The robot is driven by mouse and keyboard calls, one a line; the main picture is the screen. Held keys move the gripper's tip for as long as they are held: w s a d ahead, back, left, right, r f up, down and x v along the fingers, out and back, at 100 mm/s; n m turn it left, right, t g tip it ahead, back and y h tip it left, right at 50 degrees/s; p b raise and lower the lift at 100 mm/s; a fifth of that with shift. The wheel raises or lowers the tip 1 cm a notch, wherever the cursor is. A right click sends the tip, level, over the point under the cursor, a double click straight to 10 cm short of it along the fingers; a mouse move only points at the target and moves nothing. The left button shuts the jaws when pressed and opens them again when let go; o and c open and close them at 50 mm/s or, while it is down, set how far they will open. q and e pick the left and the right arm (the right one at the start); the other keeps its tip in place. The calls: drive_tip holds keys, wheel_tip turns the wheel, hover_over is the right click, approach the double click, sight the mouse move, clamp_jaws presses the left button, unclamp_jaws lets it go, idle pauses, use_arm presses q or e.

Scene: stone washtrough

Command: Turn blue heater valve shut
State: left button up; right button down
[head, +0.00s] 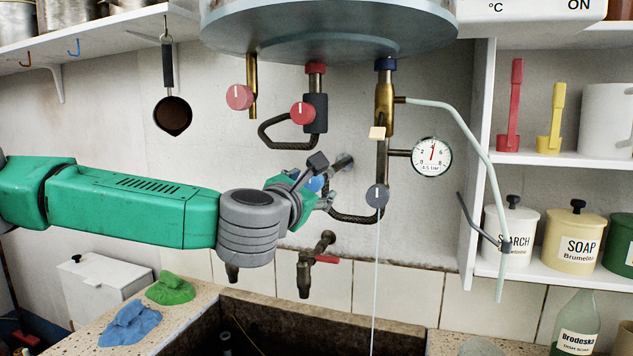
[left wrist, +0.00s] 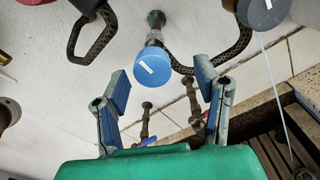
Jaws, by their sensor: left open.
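The blue heater valve is a round blue knob (left wrist: 153,67) with a white mark, on a metal stem from the wall pipe. In the head view only part of the blue knob (head: 314,184) shows behind my left gripper's fingers. My left gripper (head: 323,182) is open at the pipework under the heater. In the left wrist view its fingers (left wrist: 163,84) are spread, with the knob ahead between their tips. I cannot tell whether they touch it. My right gripper is not in view.
The heater tank (head: 330,25) hangs above. A red-handled tap (head: 310,262) is below, over the stone trough (head: 400,337). Shelves with jars stand right.

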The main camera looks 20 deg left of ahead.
sight(311, 183)
use_arm(q)
drive_tip(key=shift+w+r, duration=0.1)
drive_tip(key=shift+w, duration=1.15)
drive_tip(key=shift+w+a, duration=0.55)
drive_tip(key=shift+a, duration=0.05)
drive_tip(key=shift+w+a+f, duration=0.1)
drive_tip(key=shift+a+f, duration=0.1)
drive_tip(key=shift+a, duration=0.2)
drive_tip(key=shift+d+r, duration=0.1)
drive_tip(key=shift+d, duration=0.4)
drive_tip(key=c, duration=1)
drive_tip(key=shift+d, duration=0.2)
drive_tip(key=shift+c, duration=0.7)
drive_tip(key=shift+a, duration=0.1)
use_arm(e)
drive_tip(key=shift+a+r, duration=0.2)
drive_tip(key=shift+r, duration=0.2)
